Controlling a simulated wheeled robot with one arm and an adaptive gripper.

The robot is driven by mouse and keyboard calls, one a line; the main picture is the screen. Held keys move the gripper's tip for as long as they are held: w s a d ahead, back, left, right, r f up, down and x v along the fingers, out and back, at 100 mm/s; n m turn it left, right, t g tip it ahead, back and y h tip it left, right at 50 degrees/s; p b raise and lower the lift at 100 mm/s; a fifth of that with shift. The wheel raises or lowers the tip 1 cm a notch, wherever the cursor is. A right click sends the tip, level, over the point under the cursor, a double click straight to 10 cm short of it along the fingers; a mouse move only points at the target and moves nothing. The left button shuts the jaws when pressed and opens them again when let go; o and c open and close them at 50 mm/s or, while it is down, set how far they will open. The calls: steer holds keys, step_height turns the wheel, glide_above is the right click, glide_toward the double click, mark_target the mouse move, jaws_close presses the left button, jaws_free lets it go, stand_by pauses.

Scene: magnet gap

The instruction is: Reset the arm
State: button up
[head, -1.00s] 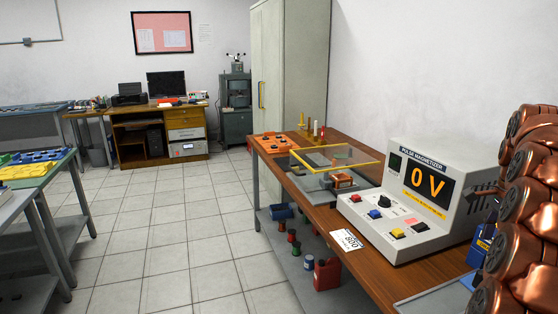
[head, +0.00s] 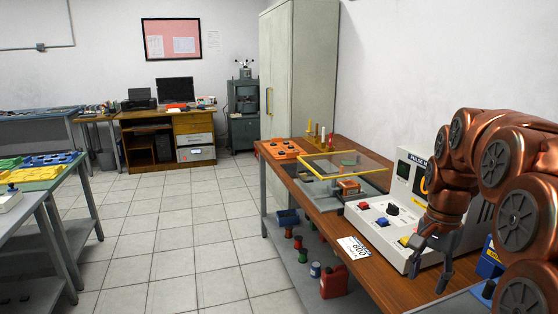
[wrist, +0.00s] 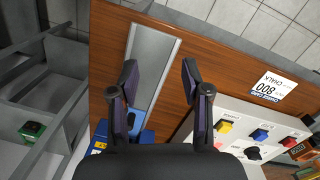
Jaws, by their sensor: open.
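My copper-coloured arm (head: 495,165) shows at the right of the head view, bent over, with its end pointing down. My gripper (head: 428,273) hangs in front of the right part of the pulse magnetizer (head: 370,222), hiding part of its face and display. In the wrist view my gripper (wrist: 160,78) has its two dark fingers apart, with nothing between them. Below them are a grey flat tray (wrist: 152,65) and the wooden bench top (wrist: 215,65).
The bench holds a yellow-framed clear guard (head: 345,165), an orange tray (head: 283,149) and a white "800" card (head: 354,248). A blue container (head: 488,262) stands beside my arm. A red can (head: 333,281) is on the lower shelf. The tiled floor (head: 180,225) at left is clear.

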steer(key=s+a+f+n+g, duration=0.1)
steer(key=s+a+f+n, duration=0.6)
steer(key=s, duration=0.5)
steer(key=s+a+f+n+g, duration=0.1)
steer(key=s+a+f+n, duration=0.25)
steer(key=s+a, duration=0.8)
step_height(320, 180, up, 14)
steer(key=d+t+p, duration=0.1)
steer(key=d+p, duration=0.1)
steer(key=p, duration=1)
steer(key=shift+s+f+n+h, duration=0.15)
steer(key=shift+f+n+h, duration=0.1)
steer(key=shift+n+h, duration=0.1)
